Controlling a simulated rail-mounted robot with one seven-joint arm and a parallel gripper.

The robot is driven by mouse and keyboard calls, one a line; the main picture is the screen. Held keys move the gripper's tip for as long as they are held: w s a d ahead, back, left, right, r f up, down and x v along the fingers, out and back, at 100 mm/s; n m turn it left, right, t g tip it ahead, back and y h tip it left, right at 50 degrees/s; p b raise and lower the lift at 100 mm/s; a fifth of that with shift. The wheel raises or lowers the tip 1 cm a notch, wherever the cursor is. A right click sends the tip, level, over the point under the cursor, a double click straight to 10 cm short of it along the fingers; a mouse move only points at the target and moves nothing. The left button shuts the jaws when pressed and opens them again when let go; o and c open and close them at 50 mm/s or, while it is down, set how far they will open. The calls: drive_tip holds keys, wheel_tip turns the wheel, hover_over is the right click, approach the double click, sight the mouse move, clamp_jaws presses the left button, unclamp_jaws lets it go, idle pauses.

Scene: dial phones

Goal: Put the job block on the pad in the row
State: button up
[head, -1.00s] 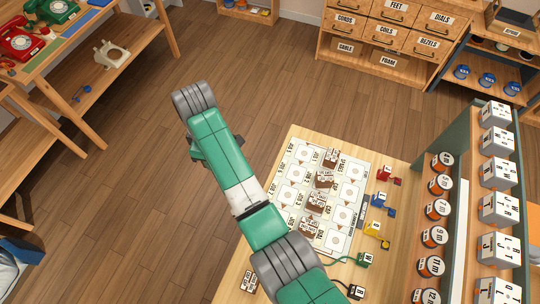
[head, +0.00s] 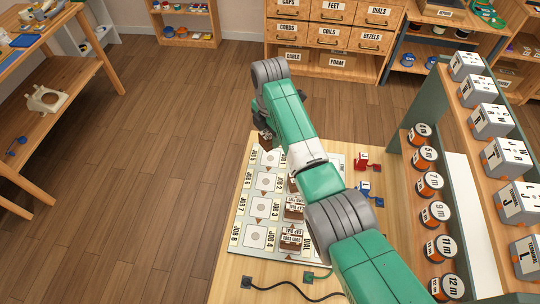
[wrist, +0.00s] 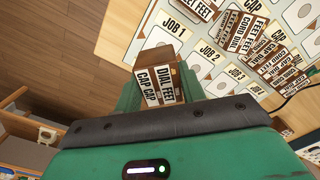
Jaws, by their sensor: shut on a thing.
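The brown job block (head: 265,141) is at the far left corner of the cream job mat (head: 240,232), held in my gripper (head: 263,128). In the wrist view the block (wrist: 152,91) shows labels reading DIAL FEET and CAP CAP. My green jaws are shut on it. It is close to the JOB 1 end of the mat; I cannot tell whether it touches a pad. A row of pads with circles runs beside the JOB labels, including a bare pad (wrist: 233,55). My arm hides part of the mat in the head view.
Several brown labelled blocks (head: 293,209) stand in a line on the mat. Small red (head: 361,161) and blue (head: 370,188) pieces lie to its right. A rack of orange-rimmed dials (head: 430,183) and grey boxes (head: 497,120) stands at the right. Black cables (head: 285,286) lie at the front.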

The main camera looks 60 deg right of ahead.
wheel_tip(320, 180, down, 7)
drive_tip(key=shift+f+b, duration=0.15)
drive_tip(key=shift+b, duration=0.95)
drive_tip(key=o, duration=1)
wheel_tip(320, 180, up, 12)
drive_tip(key=p, duration=0.4)
